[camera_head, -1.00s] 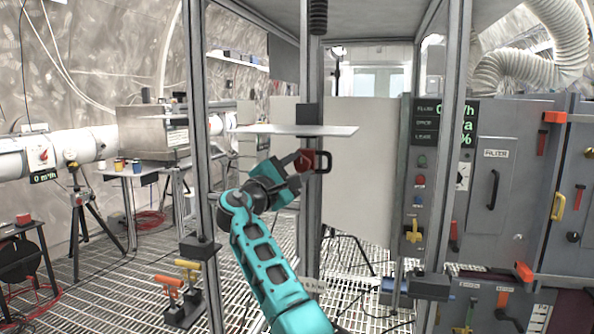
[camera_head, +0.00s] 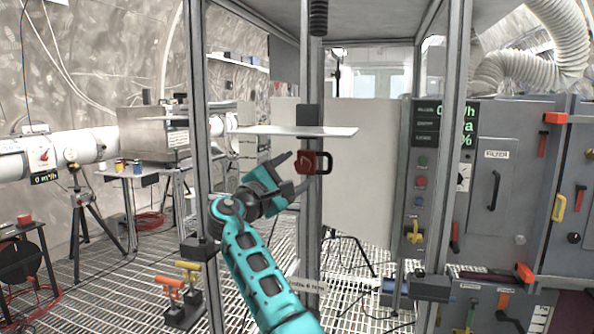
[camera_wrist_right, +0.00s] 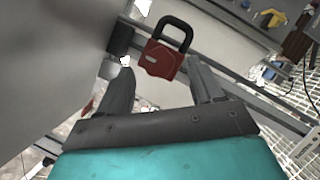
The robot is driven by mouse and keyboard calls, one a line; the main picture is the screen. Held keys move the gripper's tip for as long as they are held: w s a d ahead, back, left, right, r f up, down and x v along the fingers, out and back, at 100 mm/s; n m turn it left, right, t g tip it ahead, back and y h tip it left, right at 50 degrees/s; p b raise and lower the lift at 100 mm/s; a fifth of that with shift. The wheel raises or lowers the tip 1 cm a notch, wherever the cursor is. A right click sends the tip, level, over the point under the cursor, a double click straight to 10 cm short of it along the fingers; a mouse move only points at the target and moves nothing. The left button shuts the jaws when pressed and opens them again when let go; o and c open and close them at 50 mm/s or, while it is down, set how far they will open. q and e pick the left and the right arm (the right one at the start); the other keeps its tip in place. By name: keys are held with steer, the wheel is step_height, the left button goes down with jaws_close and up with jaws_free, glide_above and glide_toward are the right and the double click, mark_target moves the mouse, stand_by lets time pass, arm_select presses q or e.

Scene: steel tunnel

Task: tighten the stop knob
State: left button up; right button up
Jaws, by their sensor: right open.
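A red block with a black loop handle, which appears to be the stop knob (camera_head: 308,162), sits on the upright metal post (camera_head: 311,220), just under a white plate (camera_head: 292,131). It also shows in the right wrist view (camera_wrist_right: 163,60), beyond the fingertips. My right gripper (camera_head: 293,173) is open and empty, just left of the red block. In the right wrist view its two fingers (camera_wrist_right: 160,82) are spread, pointing toward the block, with a gap left before it. My left gripper is out of view.
Frame uprights (camera_head: 201,130) stand left and right of the post. A grey control cabinet (camera_head: 500,200) is at the right. Two small handles, orange and yellow (camera_head: 186,270), stand low at the left. A large light panel (camera_head: 360,180) is behind the post.

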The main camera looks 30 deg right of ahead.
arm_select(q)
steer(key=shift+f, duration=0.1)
arm_select(e)
steer(key=v, duration=1)
steer(key=shift+a, duration=0.4)
steer(key=shift+s, duration=0.1)
steer(key=s+a+f+t+y+p, duration=0.1)
steer(key=s+f+t+y, duration=0.35)
steer(key=f, duration=1.15)
steer(key=s+a+f+g+y+p, duration=0.1)
steer(key=f+y+p, duration=0.1)
steer(key=f+y, duration=0.95)
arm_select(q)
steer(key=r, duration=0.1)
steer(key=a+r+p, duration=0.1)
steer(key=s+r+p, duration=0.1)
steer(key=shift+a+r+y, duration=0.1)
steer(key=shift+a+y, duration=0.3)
arm_select(e)
steer(key=s+a+f+m+y, duration=0.1)
steer(key=s+a+f+m, duration=0.1)
steer(key=s, duration=0.5)
steer(key=s+a+f+m+y, duration=0.2)
steer(key=s+f+m, duration=0.1)
steer(key=s+f, duration=0.3)
steer(key=s+a+f+m+y, duration=0.2)
steer(key=s+a+f+m, duration=0.1)
steer(key=s, duration=0.7)
steer(key=shift+f+m, duration=0.3)
steer(key=shift+f, duration=0.25)
